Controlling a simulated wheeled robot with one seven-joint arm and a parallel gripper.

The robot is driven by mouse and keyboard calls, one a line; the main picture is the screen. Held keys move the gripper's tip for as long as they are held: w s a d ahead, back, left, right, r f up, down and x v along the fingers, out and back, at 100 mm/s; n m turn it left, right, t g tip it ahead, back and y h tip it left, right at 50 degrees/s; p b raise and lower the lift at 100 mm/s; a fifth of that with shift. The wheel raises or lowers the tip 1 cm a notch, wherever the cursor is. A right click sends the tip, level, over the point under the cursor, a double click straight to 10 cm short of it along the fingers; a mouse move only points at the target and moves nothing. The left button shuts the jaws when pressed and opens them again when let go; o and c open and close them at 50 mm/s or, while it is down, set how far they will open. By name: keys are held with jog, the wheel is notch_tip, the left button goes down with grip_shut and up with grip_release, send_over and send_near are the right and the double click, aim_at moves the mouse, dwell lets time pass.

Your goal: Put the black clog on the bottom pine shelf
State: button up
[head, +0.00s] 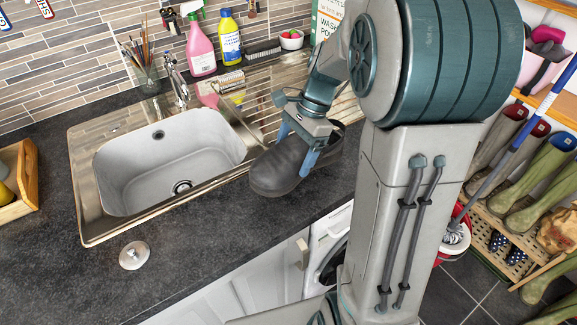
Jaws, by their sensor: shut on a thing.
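The black clog (278,168) is in my gripper (296,150), at the draining-board side of the sink, over the dark worktop's front part. Its toe points down-left in the picture. The two blue fingers are closed on the clog's upper near its opening; part of its heel is behind them. I cannot tell whether its sole touches the surface below. Pine shelves show at the right edge, one edge-on (547,104) above the wellies. My arm hides part of that side, and I cannot tell which shelf is the bottom one.
The steel sink (170,170) lies left of the clog. A pink bottle (201,47), a yellow bottle (230,38) and a brush jar (146,78) stand behind. A sink plug (134,255) lies on the worktop. Wellies (540,175) and a blue-and-white mop handle (530,108) crowd the right.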

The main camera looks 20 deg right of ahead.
jog(key=shift+s+a+f, duration=0.15)
jog(key=shift+a+f, duration=0.3)
jog(key=shift+a, duration=0.3)
jog(key=shift+f, duration=2)
jog(key=shift+f, duration=0.15)
jog(key=o, duration=1)
